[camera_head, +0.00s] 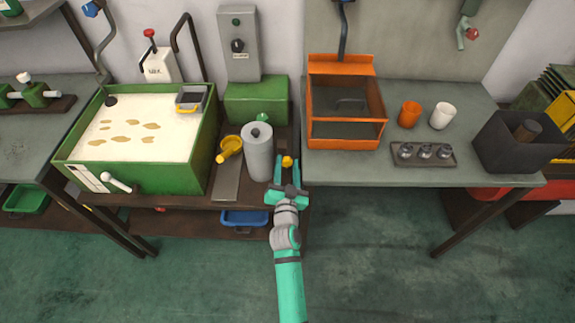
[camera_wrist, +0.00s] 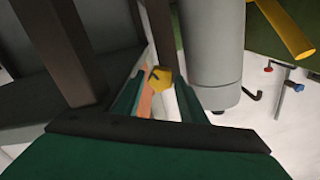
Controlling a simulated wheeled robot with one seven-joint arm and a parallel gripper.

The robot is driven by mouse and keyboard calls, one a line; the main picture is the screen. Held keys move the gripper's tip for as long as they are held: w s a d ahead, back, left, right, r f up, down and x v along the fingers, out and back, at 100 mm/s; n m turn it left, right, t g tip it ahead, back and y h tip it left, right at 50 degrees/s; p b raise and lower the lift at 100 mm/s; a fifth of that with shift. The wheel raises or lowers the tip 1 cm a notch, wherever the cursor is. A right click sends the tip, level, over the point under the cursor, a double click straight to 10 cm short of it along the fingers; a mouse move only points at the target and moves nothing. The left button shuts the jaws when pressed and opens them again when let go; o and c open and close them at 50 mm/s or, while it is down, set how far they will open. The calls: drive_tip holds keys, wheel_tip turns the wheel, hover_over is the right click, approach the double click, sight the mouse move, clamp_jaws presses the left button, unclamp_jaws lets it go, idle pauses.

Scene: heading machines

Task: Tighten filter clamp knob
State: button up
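A small yellow knob (camera_head: 287,161) sits just right of an upright grey cylindrical filter housing (camera_head: 259,158) with a dark cap on top. My teal gripper (camera_head: 286,169) is open, with its fingertips at the knob, one to each side in the picture. In the wrist view, the yellow knob (camera_wrist: 159,77) shows between the far ends of the two fingers (camera_wrist: 158,90). I cannot tell whether the fingers touch it. The grey housing (camera_wrist: 212,50) stands close to the right finger in that view. The clamp itself is not clearly visible.
A yellow handle (camera_head: 229,148) and green tank (camera_head: 208,145) stand left of the housing. The right bench (camera_head: 345,171) has an orange open box (camera_head: 346,143), cups and a dark tray of fittings. A dark upright (camera_wrist: 60,45) is near the left finger.

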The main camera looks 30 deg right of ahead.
drive_tip(key=shift+w+d, duration=0.1)
drive_tip(key=shift+c, duration=0.7)
drive_tip(key=c, duration=0.7)
drive_tip(key=shift+o, duration=0.2)
